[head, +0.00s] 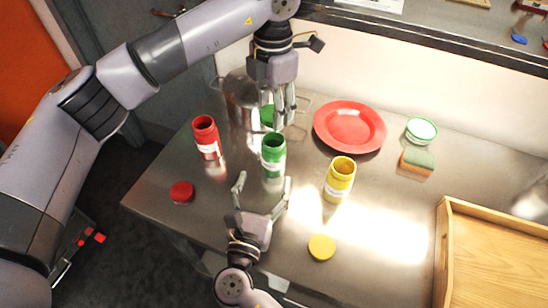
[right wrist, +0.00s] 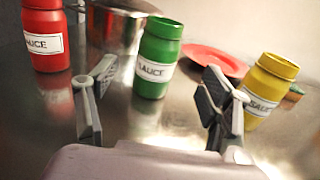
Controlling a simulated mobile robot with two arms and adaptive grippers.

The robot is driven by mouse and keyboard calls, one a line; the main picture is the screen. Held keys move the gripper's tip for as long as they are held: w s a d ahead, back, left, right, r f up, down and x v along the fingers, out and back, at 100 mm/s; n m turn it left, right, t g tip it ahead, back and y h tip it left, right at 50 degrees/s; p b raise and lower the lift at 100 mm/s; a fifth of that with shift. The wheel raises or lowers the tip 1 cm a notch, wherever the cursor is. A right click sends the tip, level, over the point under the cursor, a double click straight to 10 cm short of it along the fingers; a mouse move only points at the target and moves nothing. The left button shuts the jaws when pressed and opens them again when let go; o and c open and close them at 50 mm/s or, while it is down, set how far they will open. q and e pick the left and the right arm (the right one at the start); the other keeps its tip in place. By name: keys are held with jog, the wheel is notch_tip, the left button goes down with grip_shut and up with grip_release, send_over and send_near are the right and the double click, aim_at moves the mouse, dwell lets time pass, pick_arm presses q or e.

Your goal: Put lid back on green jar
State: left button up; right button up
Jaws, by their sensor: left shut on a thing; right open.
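The green jar (head: 273,167) stands upright and open on the metal counter, with a white label; it also shows in the right wrist view (right wrist: 157,52). My left gripper (head: 282,122) is shut on the green lid (head: 266,115), holding it just behind and above the jar, apart from its mouth. The fingers partly hide the lid. My right gripper (head: 264,185) is open and empty in front of the green jar, low over the counter. Its fingers (right wrist: 158,100) spread to either side of the jar in the right wrist view, not touching it.
An open red jar (head: 207,143) and red lid (head: 182,192) are left; an open yellow jar (head: 339,184) and yellow lid (head: 322,247) are right.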

aim_at(276, 142)
jog(key=x, duration=1.1)
jog(key=shift+c, duration=0.3)
grip_shut()
dwell(0.4)
